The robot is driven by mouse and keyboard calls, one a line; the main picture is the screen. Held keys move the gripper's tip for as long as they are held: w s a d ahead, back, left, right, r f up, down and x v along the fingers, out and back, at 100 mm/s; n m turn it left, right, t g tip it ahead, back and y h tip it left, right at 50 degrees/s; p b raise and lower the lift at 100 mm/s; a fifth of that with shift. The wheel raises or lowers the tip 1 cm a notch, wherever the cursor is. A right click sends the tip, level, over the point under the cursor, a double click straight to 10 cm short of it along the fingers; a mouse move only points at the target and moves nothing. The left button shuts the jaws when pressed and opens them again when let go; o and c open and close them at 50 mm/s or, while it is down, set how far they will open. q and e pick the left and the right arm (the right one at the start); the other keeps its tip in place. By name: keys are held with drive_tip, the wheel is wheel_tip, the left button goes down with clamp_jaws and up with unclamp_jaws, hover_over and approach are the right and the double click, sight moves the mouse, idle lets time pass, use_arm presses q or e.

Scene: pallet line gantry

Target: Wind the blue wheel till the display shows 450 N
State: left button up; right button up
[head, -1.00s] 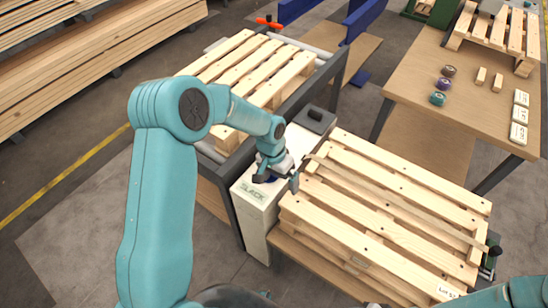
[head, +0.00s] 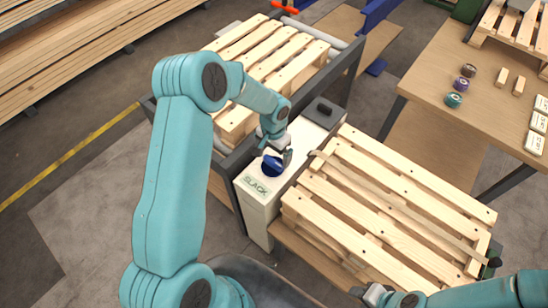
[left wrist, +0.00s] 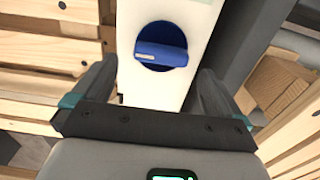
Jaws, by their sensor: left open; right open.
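The blue wheel (head: 272,167) sits on top of a white box (head: 262,212) beside the pallet. In the left wrist view the blue wheel (left wrist: 161,46) has a raised bar across it with a pale mark at the bar's left end. A pale panel (head: 256,187) on the box reads SLACK in green; no number shows there. My left gripper (head: 276,152) is open and empty, just behind and above the wheel. In the left wrist view its fingers (left wrist: 157,72) stand apart on either side, below the wheel. My right gripper (head: 376,294) is open at the bottom edge.
A pallet (head: 385,205) stands close right of the box, a strap across its slats. Another pallet (head: 265,65) lies on the dark-framed conveyor behind. A dark block (head: 324,110) sits at the box's far end. A table (head: 440,85) holds several small spools and cards.

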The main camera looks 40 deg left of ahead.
sight(273, 161)
use_arm(q)
wheel_tip(273, 161, down, 4)
drive_tip(key=shift+s+a, duration=0.15)
drive_tip(key=shift+f, duration=0.5)
drive_tip(key=c, duration=0.9)
